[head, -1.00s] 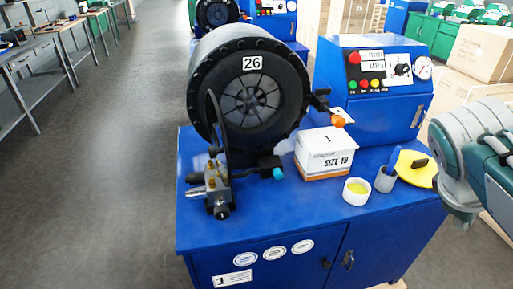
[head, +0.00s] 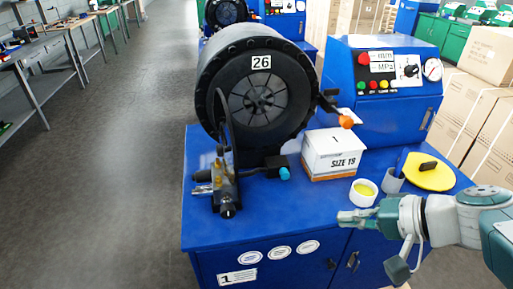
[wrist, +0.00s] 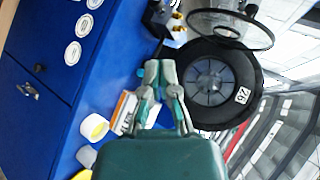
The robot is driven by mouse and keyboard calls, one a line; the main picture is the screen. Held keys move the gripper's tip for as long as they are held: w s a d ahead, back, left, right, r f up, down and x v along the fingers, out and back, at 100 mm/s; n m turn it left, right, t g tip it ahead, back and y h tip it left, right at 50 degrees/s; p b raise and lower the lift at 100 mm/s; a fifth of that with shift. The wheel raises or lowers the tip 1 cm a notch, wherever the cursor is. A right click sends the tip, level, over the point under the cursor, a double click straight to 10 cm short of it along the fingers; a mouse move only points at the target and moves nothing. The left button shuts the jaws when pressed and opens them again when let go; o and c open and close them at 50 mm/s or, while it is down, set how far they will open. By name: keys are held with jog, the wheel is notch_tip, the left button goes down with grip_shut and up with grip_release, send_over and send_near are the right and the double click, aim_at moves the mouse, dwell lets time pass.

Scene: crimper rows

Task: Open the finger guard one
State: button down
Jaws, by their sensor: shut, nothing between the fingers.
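The finger guard appears as a thin dark curved edge (head: 224,122) at the left front of the crimper head (head: 257,95), which is marked 26. In the wrist view the guard (wrist: 231,29) is a clear disc with a black rim, beside and partly overlapping the head (wrist: 209,83). A small dark fixture with brass fittings (head: 222,187) stands below it. My gripper (head: 342,217) is shut and empty, low over the bench's front right, to the right of the guard and apart from it. Its closed fingers (wrist: 160,66) point toward the head in the wrist view.
On the blue bench (head: 215,232) stand a SIZE 19 box (head: 333,158), a white bowl with yellow contents (head: 363,193), a grey cup (head: 392,181) and a yellow disc (head: 428,172). The control box (head: 385,90) is behind. The bench's front middle is clear.

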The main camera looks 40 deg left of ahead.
jog(key=w+a+r+g+y, duration=0.1)
jog(key=w+a+r+y, duration=0.15)
jog(key=a, duration=0.35)
jog(key=w+a+r+g+y, duration=0.1)
jog(key=w+a+y, duration=0.2)
jog(key=a+y, duration=0.15)
jog(key=h, duration=0.1)
send_near(220, 155)
jog(key=w+a, duration=0.4)
jog(key=a, duration=0.2)
jog(key=shift+s+a+f, duration=0.1)
jog(key=shift+s+a, duration=0.35)
jog(key=shift+s, duration=0.15)
jog(key=s+a, duration=0.2)
jog(key=s, duration=0.1)
jog(key=s+a, duration=0.1)
jog(key=s, duration=0.1)
jog(key=shift+a, duration=0.3)
